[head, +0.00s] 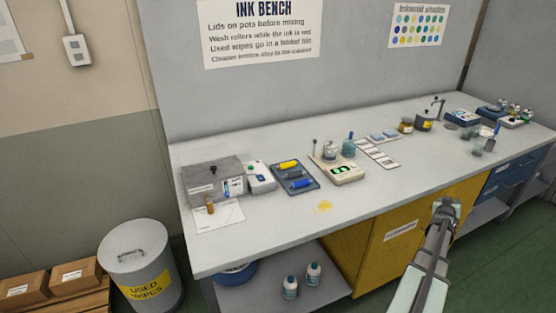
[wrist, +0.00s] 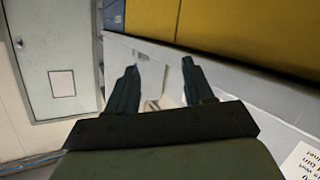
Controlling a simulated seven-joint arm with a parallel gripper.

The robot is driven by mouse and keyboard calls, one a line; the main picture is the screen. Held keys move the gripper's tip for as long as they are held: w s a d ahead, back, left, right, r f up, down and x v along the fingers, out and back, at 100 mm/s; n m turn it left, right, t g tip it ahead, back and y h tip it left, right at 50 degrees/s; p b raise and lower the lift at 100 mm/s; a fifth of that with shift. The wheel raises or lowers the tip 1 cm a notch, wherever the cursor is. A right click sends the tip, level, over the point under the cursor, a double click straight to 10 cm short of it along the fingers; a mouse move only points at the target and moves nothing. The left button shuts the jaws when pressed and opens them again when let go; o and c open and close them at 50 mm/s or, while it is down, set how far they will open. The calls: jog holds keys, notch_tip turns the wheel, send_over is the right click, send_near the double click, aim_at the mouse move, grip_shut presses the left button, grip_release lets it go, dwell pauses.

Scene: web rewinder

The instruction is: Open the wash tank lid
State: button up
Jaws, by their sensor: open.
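The wash tank appears to be the grey metal box (head: 208,184) at the left end of the bench. Its flat lid (head: 222,163) lies shut on top, with a small black knob (head: 213,171). A label is on its front. My gripper (head: 446,207) is in front of the bench at the right, far from the tank. In the wrist view my gripper (wrist: 160,70) has its two fingers apart with nothing held between them. The tank is not seen in the wrist view.
A used-wipes bin (head: 140,265) is on the floor left. The bench's front middle is mostly clear.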

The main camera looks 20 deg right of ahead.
notch_tip(320, 180, up, 6)
jog(key=w, duration=0.3)
jog(key=w+a+r+n+y, duration=0.1)
jog(key=w+a, duration=0.1)
jog(key=w, duration=0.2)
jog(key=w+a+r+n+t+y, duration=0.1)
jog(key=w+a, duration=0.2)
jog(key=w, duration=0.2)
jog(key=w+a+r, duration=0.1)
jog(key=w+a, duration=0.2)
jog(key=w, duration=0.1)
jog(key=shift+w+a+r+n+y, duration=0.1)
jog(key=shift+w+r+n+y, duration=0.05)
jog(key=shift+n+y, duration=0.25)
jog(key=w+a+r+n+y, duration=0.2)
jog(key=w+a+r+y, duration=0.1)
jog(key=w+a, duration=0.75)
notch_tip(320, 180, up, 16)
jog(key=n+g+y, duration=0.5)
jog(key=n+y, duration=0.5)
jog(key=n, duration=0.3)
send_over(213, 167)
jog(key=s+d, duration=0.4)
jog(key=x, duration=1.2)
jog(key=shift+w+a+f, duration=0.2)
jog(key=shift+f, duration=0.05)
